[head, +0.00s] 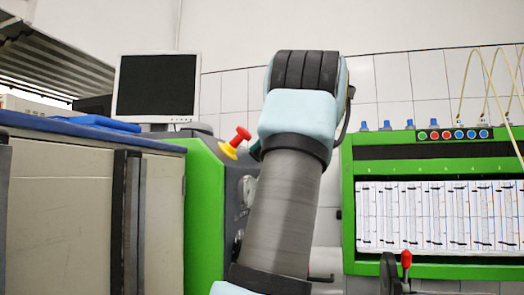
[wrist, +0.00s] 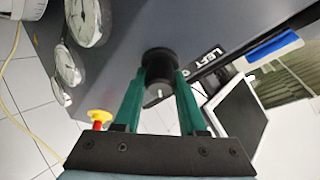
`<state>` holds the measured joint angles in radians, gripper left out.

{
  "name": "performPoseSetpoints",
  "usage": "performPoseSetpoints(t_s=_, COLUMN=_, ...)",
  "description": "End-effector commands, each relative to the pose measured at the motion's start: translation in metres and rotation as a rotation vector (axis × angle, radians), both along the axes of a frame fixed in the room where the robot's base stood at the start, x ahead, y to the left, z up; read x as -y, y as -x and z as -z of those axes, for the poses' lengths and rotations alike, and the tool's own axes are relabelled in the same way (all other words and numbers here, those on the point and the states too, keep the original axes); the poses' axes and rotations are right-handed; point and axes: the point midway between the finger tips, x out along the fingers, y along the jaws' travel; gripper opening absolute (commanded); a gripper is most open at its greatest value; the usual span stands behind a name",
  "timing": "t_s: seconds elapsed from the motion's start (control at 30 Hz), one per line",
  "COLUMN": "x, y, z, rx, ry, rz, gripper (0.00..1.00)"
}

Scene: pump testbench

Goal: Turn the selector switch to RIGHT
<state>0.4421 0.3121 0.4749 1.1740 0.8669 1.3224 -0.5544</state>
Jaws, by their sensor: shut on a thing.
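In the wrist view, the selector switch (wrist: 158,62) is a round black knob on the dark grey panel, with a small white mark on its near face. My gripper (wrist: 162,80) has two green fingers, one on each side of the knob, and it is shut on it. A white label reading LEFT (wrist: 207,63) is on the panel to the right of the knob. I see no RIGHT label.
Several round gauges (wrist: 85,22) sit left of the knob. A monitor (head: 157,88) stands behind. A green rack with tubes (head: 432,151) is at the right.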

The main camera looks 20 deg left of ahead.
Motion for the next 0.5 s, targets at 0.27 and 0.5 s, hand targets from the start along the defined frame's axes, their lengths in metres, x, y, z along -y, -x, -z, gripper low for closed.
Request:
performPoseSetpoints(t_s=0.27, x=0.0005, y=-0.0003, z=-0.0003, rx=-0.005, ry=-0.001, rz=0.008, gripper=0.0)
performPoseSetpoints(t_s=0.5, x=0.0005, y=-0.0003, z=-0.0003, rx=-0.004, ry=0.0, rz=0.007, gripper=0.51)
